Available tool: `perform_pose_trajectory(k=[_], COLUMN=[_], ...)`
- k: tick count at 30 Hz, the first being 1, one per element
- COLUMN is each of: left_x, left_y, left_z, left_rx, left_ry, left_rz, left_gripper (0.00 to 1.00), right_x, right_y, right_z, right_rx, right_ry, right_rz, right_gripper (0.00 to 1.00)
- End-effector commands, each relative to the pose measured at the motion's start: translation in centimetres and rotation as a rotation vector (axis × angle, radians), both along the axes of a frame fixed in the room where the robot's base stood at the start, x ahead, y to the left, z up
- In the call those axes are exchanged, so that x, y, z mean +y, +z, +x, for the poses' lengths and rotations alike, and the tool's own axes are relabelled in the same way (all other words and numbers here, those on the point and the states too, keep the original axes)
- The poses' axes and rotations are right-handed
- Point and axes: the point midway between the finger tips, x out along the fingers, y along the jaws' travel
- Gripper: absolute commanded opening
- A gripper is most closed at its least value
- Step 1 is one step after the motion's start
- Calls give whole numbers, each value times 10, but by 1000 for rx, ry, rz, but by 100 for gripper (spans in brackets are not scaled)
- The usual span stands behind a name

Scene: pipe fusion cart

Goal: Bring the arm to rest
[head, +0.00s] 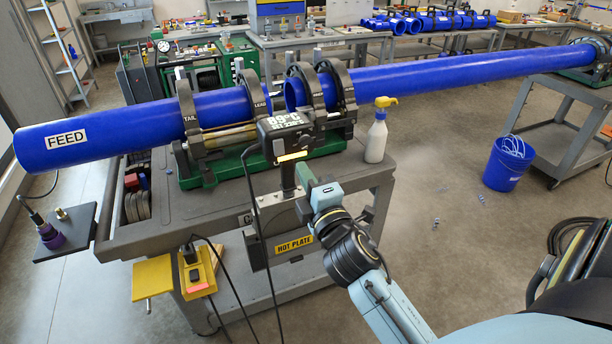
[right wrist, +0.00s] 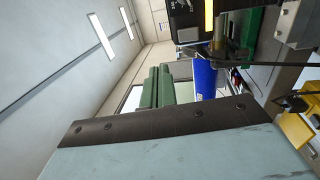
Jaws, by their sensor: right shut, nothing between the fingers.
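My right gripper (head: 304,178) is beside the black heater unit (head: 283,124) at the front of the cart, just right of its post. In the right wrist view its two green fingers (right wrist: 158,88) are together with nothing between them. The heater, with a lit display and yellow light bar, stands in its holder labelled HOT PLATE (head: 294,246) and also shows in the right wrist view (right wrist: 188,16). Whether the fingers touch the heater I cannot tell. My left gripper is not in view.
The grey cart (head: 180,222) carries the clamps (head: 262,104), the blue FEED pipe (head: 120,128) and a white spray bottle (head: 376,138). A long blue pipe (head: 440,73) runs right. A yellow box (head: 198,272) with cables hangs in front. A blue bucket (head: 508,165) stands on open floor.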

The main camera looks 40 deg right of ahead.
Motion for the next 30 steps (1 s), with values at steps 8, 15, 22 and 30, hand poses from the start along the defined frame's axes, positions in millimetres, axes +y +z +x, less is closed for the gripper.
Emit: perform_pose_trajectory(k=[8, 15, 22, 30], left_x=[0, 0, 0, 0], left_y=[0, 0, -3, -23], left_z=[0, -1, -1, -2], left_rx=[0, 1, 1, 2], left_ry=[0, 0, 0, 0], left_rz=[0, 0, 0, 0], left_gripper=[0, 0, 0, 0], right_x=[1, 1, 3, 22], right_y=[1, 1, -25, -204], right_z=[-3, -3, 1, 1], right_rx=[0, 0, 41, 327], right_ry=[0, 0, 13, 60], right_rz=[0, 0, 39, 345], right_gripper=[0, 0, 0, 0])
